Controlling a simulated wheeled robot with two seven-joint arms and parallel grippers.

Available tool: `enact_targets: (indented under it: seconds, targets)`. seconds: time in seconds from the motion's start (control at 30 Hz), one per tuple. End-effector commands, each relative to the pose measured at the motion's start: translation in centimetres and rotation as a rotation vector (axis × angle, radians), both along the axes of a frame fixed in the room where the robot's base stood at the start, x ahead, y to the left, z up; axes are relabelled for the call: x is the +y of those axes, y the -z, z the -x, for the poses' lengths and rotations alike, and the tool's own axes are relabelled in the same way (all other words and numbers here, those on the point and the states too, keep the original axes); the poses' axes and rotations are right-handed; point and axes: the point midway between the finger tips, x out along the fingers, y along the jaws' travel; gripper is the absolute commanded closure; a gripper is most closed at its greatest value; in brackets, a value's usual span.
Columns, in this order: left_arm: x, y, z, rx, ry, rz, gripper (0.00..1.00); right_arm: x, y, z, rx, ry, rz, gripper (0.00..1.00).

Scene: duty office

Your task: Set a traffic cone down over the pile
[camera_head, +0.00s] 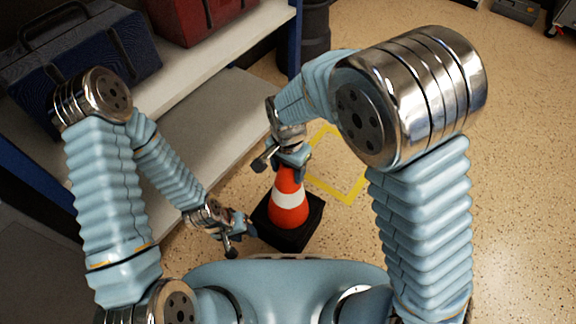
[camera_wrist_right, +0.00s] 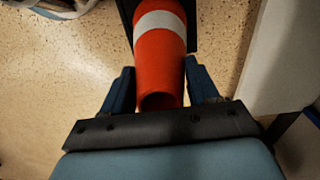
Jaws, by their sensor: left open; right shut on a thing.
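An orange traffic cone (camera_head: 287,211) with a white band and a black square base (camera_head: 314,222) is upright in front of me in the head view. My right gripper (camera_head: 290,163) is shut on the cone's top. In the right wrist view the cone (camera_wrist_right: 160,62) sits between the two fingers of the right gripper (camera_wrist_right: 160,86). My left gripper (camera_head: 238,232) is open and empty, just left of the cone's base. I cannot tell whether the base touches the floor. No pile shows in either view.
A yellow taped outline (camera_head: 349,199) marks the speckled floor behind and right of the cone. A shelf unit (camera_head: 222,118) on the left holds a blue toolbox (camera_head: 70,60) and a red box (camera_head: 200,15). The floor on the right (camera_head: 520,170) is clear.

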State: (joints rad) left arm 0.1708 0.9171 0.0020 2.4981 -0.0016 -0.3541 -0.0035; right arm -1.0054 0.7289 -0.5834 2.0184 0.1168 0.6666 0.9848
Motion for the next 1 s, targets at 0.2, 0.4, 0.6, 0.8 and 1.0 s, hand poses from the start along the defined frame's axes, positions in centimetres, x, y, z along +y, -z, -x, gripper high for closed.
enact_targets:
  seconds: [0.2,0.4,0.6,0.8,1.0]
  targets:
    - [-0.04,0.21,0.01,0.001,0.0,0.001,0.57,0.04,0.32,-0.04,-0.001,0.0,-0.002,1.0]
    - [-0.04,0.19,0.02,0.001,0.0,0.001,0.57,0.05,0.3,-0.03,-0.002,0.0,-0.001,1.0]
    - [-0.04,0.2,0.02,0.001,0.0,0.001,0.57,0.03,0.32,-0.02,-0.001,0.0,-0.001,0.15]
    - [-0.04,0.21,0.02,0.001,0.0,0.001,0.57,0.02,0.35,0.0,-0.001,0.0,-0.001,0.11]
    - [-0.02,-0.05,0.02,0.001,0.0,0.0,0.57,0.04,-0.39,0.0,-0.001,-0.001,-0.001,0.11]
